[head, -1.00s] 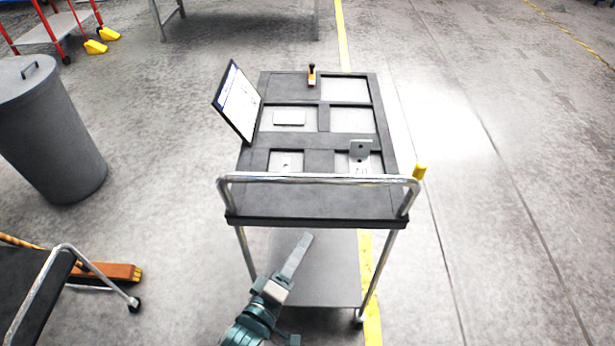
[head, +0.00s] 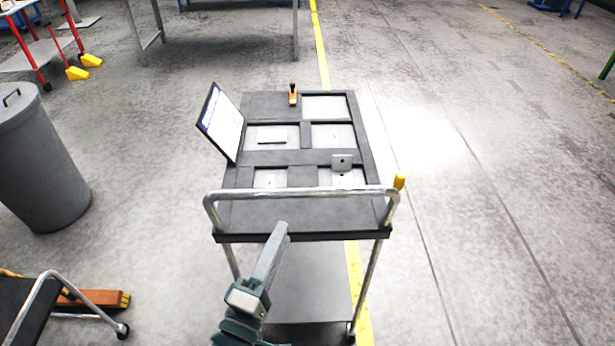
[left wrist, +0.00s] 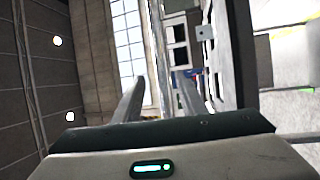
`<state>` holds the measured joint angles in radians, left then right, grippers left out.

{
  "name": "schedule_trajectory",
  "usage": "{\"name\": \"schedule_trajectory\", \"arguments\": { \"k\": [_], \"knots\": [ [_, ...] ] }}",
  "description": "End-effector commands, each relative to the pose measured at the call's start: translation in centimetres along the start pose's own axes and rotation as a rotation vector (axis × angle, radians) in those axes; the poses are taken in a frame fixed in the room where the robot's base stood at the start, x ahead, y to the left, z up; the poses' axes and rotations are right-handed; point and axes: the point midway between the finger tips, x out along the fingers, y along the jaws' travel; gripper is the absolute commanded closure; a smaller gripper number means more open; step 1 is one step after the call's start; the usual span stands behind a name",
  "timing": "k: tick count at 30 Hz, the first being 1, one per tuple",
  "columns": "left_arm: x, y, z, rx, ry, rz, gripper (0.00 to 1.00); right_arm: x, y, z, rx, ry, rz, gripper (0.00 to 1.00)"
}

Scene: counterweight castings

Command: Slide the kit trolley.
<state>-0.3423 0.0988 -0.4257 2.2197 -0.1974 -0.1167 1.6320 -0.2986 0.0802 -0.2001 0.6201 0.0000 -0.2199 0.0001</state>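The kit trolley (head: 232,214) stands in the middle of the head view, with a dark top, a silver push handle (head: 300,193) on its near side and a lower shelf (head: 305,285). Its recessed top holds a few flat plates, a bracket (head: 342,164), a small orange-and-black item (head: 293,96) and a tilted white sheet board (head: 221,123). My left gripper (head: 280,232) is at the near edge, just below the handle. In the left wrist view its two fingers (left wrist: 163,80) are apart, with a shiny bar visible between them; contact cannot be told. My right gripper is out of view.
A grey lidded bin (head: 40,160) stands to the left. A second cart (head: 25,310) and an orange-brown brush-like item (head: 95,299) are at lower left. A red-framed rack (head: 40,60) and a table (head: 215,5) stand behind.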

Motion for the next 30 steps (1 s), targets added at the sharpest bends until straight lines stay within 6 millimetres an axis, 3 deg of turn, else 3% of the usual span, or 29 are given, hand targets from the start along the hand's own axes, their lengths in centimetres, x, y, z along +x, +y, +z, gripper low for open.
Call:
{"name": "schedule_trajectory", "arguments": {
  "k": [21,30],
  "knots": [
    [12.2,0.4,0.0,0.001,0.000,0.002,0.62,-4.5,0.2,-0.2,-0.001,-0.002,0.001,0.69],
    [15.5,0.1,0.0,0.001,0.001,0.000,0.62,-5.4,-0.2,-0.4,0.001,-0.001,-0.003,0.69]
  ]
}}
